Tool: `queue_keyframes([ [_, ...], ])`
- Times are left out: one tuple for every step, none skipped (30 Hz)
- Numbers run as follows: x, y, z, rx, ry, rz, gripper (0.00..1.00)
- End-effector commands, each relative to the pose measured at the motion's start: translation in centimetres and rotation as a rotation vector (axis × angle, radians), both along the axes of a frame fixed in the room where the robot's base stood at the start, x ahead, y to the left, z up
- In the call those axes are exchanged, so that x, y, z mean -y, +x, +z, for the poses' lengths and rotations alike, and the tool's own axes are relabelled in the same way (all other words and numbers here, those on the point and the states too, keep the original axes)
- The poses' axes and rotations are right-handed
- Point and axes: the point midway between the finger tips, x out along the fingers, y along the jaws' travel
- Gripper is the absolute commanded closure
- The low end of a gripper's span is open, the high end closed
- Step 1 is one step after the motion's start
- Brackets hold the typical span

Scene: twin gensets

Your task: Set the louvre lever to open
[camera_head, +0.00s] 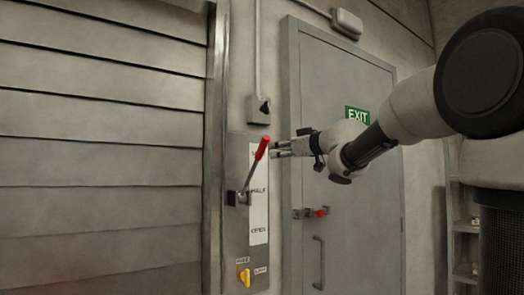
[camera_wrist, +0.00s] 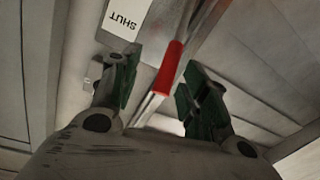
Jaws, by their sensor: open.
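The louvre lever has a red grip (camera_head: 262,148) and a grey metal shaft that rises, tilted right, from a pivot on a grey wall panel (camera_head: 236,258). A white label strip (camera_head: 258,212) behind it reads HALF in the middle; its lower word is not clear. My gripper (camera_head: 273,149) is open, just right of the red grip in the head view. In the wrist view, the red grip (camera_wrist: 172,66) lies between the two dark green finger pads of my gripper (camera_wrist: 157,72). Contact is not clear. A label reading SHUT (camera_wrist: 125,18) appears upside down beside it.
A yellow knob (camera_head: 245,277) sits low on the panel. Wide louvre slats (camera_head: 100,150) fill the left. A grey switch box (camera_head: 258,110) is above the lever. Right of it is a grey door (camera_head: 345,240) with a red-handled latch (camera_head: 318,212) and an EXIT sign (camera_head: 357,115).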

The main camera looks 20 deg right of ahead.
Motion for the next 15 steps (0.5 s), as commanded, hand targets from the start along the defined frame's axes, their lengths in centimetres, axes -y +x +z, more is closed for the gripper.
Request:
queue_keyframes([
  [-0.9, -0.3, 0.1, -0.004, 0.03, 0.039, 0.55],
  [-1.3, -0.5, 0.3, -0.006, 0.051, 0.055, 0.55],
  [-1.6, -0.5, 0.4, -0.011, 0.076, 0.067, 0.55],
  [-1.7, -0.3, 0.4, -0.015, 0.084, 0.068, 0.55],
  [-1.8, -0.1, 0.4, -0.017, 0.091, 0.067, 0.55],
  [-2.0, 0.3, 0.4, -0.019, 0.094, 0.067, 0.55],
  [-2.1, 0.7, 0.5, -0.018, 0.094, 0.066, 0.55],
  [-2.4, 1.1, 0.4, -0.019, 0.092, 0.066, 0.55],
  [-2.7, 1.7, 0.4, -0.021, 0.093, 0.067, 0.55],
  [-3.0, 2.2, 0.4, -0.019, 0.093, 0.067, 0.55],
  [-3.1, 2.7, 0.4, -0.019, 0.092, 0.066, 0.55],
  [-3.5, 3.3, 0.4, -0.02, 0.092, 0.066, 0.55],
  [-3.7, 3.7, 0.4, -0.018, 0.092, 0.066, 0.55],
  [-3.9, 4.2, 0.4, -0.02, 0.093, 0.064, 0.55],
  [-4.1, 4.7, 0.4, -0.02, 0.093, 0.063, 0.55],
])
